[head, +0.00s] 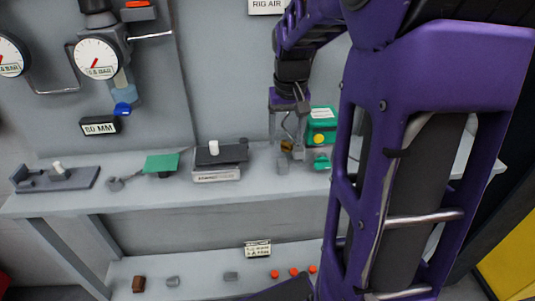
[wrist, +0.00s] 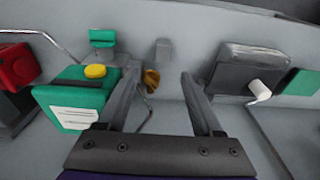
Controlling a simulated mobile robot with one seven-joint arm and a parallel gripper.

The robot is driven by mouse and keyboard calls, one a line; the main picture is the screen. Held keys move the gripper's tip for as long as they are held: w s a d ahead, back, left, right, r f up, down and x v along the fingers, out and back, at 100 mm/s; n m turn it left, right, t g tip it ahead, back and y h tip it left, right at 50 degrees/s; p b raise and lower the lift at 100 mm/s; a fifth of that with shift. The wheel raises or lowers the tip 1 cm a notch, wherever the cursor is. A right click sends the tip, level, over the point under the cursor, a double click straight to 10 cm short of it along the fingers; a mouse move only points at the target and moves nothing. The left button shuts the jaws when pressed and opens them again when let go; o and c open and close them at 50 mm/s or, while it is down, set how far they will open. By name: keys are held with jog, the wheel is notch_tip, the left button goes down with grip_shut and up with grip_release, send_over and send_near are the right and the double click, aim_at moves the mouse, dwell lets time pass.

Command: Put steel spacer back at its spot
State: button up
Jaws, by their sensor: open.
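My gripper (head: 287,138) hangs over the bench, pointing down, with its fingers apart and nothing held. In the wrist view, my gripper (wrist: 160,76) shows one finger on each side of a small brass-coloured piece (wrist: 151,79). A small grey block (wrist: 163,50) stands just beyond the fingertips. It also shows in the head view, below the gripper, as a grey block (head: 282,162). It may be the steel spacer, but I cannot tell for sure. Two other small grey pieces, one at left (head: 172,281) and one near the middle (head: 231,276), lie on the lower shelf.
A green box (head: 321,127) with a yellow button stands close beside the gripper. A dark-topped block (head: 230,154) carries a white cylinder (head: 214,147). A green plate (head: 161,163) and a grey fixture (head: 70,180) are further left. Gauges (head: 97,58) hang on the wall. My arm hides the right bench.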

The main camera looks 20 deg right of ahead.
aim_at(282, 162)
jog(key=f, duration=0.3)
jog(key=shift+w, duration=0.2)
jog(key=f+b, duration=0.1)
jog(key=f, duration=0.3)
jog(key=shift+a+f, duration=0.1)
jog(key=shift+a, duration=0.1)
jog(key=shift+w+f, duration=0.1)
jog(key=shift+f, duration=0.4)
grip_shut()
